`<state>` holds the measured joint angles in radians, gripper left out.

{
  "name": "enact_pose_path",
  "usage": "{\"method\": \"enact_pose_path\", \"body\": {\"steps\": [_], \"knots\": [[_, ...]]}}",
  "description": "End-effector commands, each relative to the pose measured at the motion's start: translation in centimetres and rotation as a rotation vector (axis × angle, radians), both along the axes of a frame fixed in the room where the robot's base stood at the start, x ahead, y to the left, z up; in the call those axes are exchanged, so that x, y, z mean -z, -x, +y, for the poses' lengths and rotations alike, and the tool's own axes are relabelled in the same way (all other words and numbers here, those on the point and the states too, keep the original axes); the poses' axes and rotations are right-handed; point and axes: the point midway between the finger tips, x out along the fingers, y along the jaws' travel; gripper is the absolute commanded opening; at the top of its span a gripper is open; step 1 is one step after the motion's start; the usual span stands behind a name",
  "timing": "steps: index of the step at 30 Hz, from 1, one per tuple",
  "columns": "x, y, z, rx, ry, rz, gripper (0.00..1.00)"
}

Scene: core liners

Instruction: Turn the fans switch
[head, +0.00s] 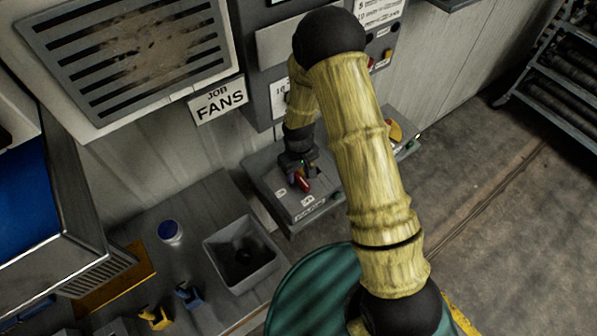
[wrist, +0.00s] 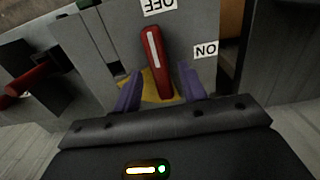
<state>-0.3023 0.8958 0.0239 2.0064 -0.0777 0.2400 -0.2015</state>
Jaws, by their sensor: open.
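The switch has a red handle (wrist: 157,62) with a white stripe, standing on a grey box. In the wrist view an OFF label (wrist: 158,6) is above the handle and an ON label (wrist: 206,50) is to its right. The handle points up toward OFF. My gripper (wrist: 162,88) is open, with one purple finger on each side of the handle's lower part; I cannot tell whether they touch it. In the head view my gripper (head: 300,166) is over the red handle (head: 302,184) on the grey switch box (head: 290,208), partly hiding it.
A JOB FANS sign (head: 217,100) hangs on the wall beside a slatted vent (head: 130,50). A bench (head: 190,210) holds a grey square bin (head: 242,255). Another red handle (wrist: 25,82) is at the wrist view's left. Open floor (head: 480,190) lies right.

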Motion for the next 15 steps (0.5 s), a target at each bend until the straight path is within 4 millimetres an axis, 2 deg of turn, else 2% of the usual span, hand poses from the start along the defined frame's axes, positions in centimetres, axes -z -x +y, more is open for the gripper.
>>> {"method": "enact_pose_path", "body": {"steps": [6,14,15], "knots": [[1.4,0.0,0.0,0.0,0.001,0.001,0.42],[1.5,0.0,0.0,0.0,0.0,0.0,0.42],[1.5,0.0,0.0,0.0,0.0,0.0,0.36]]}}
